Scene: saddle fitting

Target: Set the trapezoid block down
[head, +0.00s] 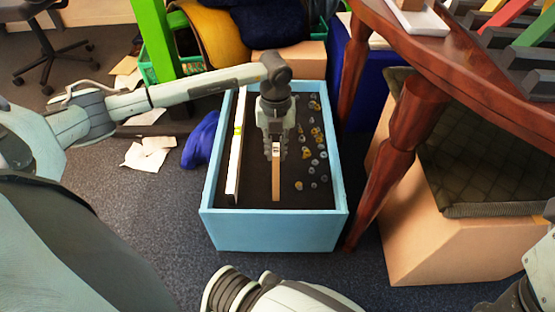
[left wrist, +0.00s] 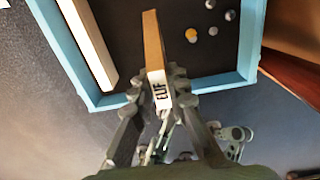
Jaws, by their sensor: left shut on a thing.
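The trapezoid block (head: 276,187) is a long tan wooden piece with a white end marked with dark letters. My left gripper (head: 275,153) points down over the light blue crate (head: 275,231) and is shut on the block near its labelled end. In the left wrist view, the block (left wrist: 153,42) stretches away from the fingers (left wrist: 160,88) over the crate's dark floor. I cannot tell whether the block touches that floor.
A long white spirit level (head: 236,150) lies along the crate's left side. Several small grey and brass pieces (head: 312,150) are scattered on the right. A wooden table (head: 405,125) stands close to the crate's right. Papers (head: 148,153) lie on the carpet at left.

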